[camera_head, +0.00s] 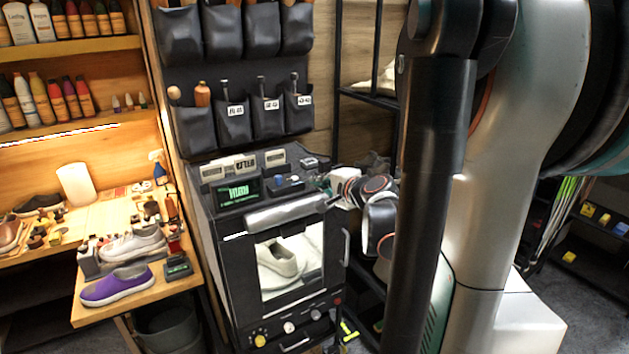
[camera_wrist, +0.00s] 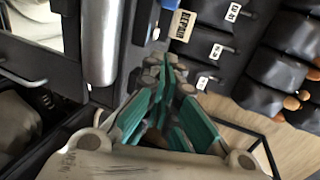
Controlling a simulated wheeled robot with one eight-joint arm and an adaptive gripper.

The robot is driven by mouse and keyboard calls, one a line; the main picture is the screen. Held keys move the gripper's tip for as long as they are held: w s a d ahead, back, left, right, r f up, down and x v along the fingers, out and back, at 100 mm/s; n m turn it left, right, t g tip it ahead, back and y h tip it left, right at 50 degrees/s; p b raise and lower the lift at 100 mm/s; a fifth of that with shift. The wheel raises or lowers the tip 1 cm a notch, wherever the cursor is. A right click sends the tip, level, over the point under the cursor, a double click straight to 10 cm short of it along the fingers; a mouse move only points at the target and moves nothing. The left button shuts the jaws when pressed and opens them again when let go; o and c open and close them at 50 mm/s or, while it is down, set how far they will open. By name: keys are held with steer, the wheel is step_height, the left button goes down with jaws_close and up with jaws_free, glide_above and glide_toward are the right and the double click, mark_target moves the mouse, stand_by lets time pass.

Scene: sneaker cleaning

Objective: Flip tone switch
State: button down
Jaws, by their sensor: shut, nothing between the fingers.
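A dark cleaning machine (camera_head: 215,240) stands in the middle of the head view. Its top panel has a green-lit display (camera_head: 238,190) and small controls, including a blue one (camera_head: 279,181). I cannot tell which control is the tone switch. My gripper (camera_head: 322,180) is at the right end of this panel, close to the controls; contact cannot be told. In the wrist view, my gripper (camera_wrist: 165,75) shows teal finger pads brought together at the tips, with nothing between them. The tips hide part of the panel behind them.
A white sneaker (camera_head: 281,260) is behind the machine's front window. A handle bar (camera_head: 290,212) runs along the front below the panel. Black tool pockets (camera_head: 233,124) hang on the wall behind. A wooden bench (camera_head: 105,262) with shoes stands to the left.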

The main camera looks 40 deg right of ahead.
steer(key=v, duration=0.3)
steer(key=shift+w+r, duration=0.1)
steer(key=shift+r, duration=0.15)
stand_by(0.4)
